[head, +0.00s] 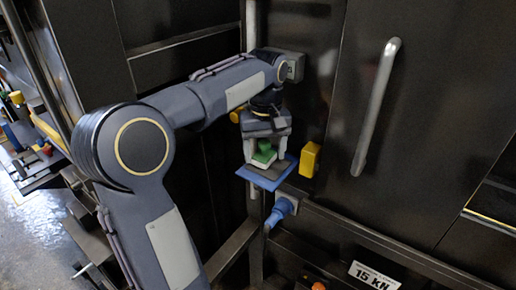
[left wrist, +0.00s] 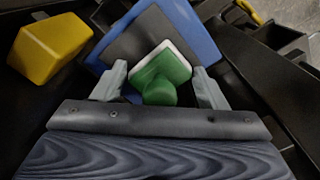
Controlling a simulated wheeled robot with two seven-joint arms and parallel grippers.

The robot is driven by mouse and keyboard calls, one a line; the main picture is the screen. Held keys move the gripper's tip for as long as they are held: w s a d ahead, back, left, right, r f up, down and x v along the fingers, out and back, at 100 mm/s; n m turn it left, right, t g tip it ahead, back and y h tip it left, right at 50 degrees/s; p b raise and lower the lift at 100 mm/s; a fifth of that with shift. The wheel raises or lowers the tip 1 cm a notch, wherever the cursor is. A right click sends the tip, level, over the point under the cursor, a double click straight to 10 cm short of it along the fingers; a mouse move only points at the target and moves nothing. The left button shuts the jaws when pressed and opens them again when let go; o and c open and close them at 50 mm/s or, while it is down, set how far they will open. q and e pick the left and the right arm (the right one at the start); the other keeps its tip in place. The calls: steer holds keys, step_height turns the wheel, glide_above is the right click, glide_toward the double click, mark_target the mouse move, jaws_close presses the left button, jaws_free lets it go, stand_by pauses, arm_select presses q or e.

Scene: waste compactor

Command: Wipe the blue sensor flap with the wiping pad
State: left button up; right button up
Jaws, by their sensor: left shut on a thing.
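The wiping pad (head: 263,157) has a green grip and a thin white base; it also shows in the left wrist view (left wrist: 162,68). My left gripper (head: 265,151) is shut on the pad's green grip, with one finger on either side in the left wrist view (left wrist: 160,88). The blue sensor flap (head: 267,179) lies just under the pad. In the left wrist view the flap (left wrist: 195,27) has a blue border around a dark grey middle. The pad is over the grey middle; whether it touches is unclear. My right gripper is not in view.
A yellow block (head: 310,159) is just right of the flap, also in the left wrist view (left wrist: 48,50). A dark door with a long grey handle (head: 376,105) stands to the right. A "15 KN" label (head: 374,276) is lower right.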

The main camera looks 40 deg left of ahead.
arm_select(q)
steer(key=shift+d, duration=0.45)
steer(key=shift+w+r, duration=0.1)
steer(key=shift+r, duration=2.9)
steer(key=shift+r, duration=1.5)
